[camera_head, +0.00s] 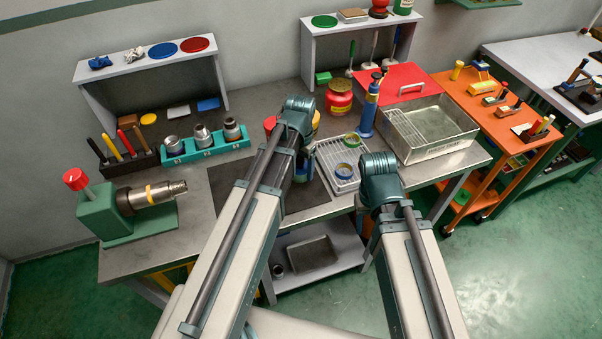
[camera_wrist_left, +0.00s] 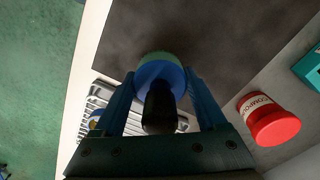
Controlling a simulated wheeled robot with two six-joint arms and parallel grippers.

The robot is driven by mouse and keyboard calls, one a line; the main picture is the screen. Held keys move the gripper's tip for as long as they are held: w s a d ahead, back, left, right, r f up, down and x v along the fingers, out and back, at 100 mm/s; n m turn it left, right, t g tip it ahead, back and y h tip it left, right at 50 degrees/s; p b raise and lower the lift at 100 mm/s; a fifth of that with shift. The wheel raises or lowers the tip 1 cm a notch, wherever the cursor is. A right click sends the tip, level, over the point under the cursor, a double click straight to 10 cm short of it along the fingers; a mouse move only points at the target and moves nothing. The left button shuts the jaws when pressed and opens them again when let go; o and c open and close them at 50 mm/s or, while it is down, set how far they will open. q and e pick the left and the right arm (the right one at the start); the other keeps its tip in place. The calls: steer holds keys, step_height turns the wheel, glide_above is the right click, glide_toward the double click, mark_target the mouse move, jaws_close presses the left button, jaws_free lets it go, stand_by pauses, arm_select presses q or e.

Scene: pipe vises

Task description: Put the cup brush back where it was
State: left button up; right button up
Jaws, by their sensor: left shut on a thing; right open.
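My left gripper (camera_head: 303,172) is over the workbench between the dark mat and the wire rack. In the left wrist view its two blue fingers (camera_wrist_left: 160,105) are shut on the black stem (camera_wrist_left: 158,112) of a round tool with a blue and green head (camera_wrist_left: 160,72). I take this tool for the cup brush; its bristles are not clear. A pale wire rack (camera_head: 324,152) lies just right of the gripper, with two round blue, green and yellow pieces on it. My right arm's wrist (camera_head: 380,180) is right of the rack; its fingers are hidden.
A dark mat (camera_head: 228,176) lies left of the gripper. A blue upright tool (camera_head: 369,108) and a metal basin (camera_head: 445,150) stand behind and right. A green vise (camera_head: 105,212) and teal socket rack (camera_head: 207,147) are left.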

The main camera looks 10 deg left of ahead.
mark_target(300, 173)
arm_select(q)
steer(key=f+b, duration=0.3)
steer(key=shift+w+f, duration=0.1)
steer(key=shift+w, duration=0.15)
steer(key=shift+f, duration=0.2)
steer(key=shift+f+b, duration=0.15)
steer(key=shift+b, duration=0.25)
steer(key=o, duration=1.2)
step_height(300, 173, up, 12)
steer(key=p, duration=1.2)
steer(key=shift+r, duration=0.25)
steer(key=s+d+y, duration=0.1)
steer(key=s+d, duration=0.9)
steer(key=s, duration=0.4)
steer(key=shift+s+d, duration=0.25)
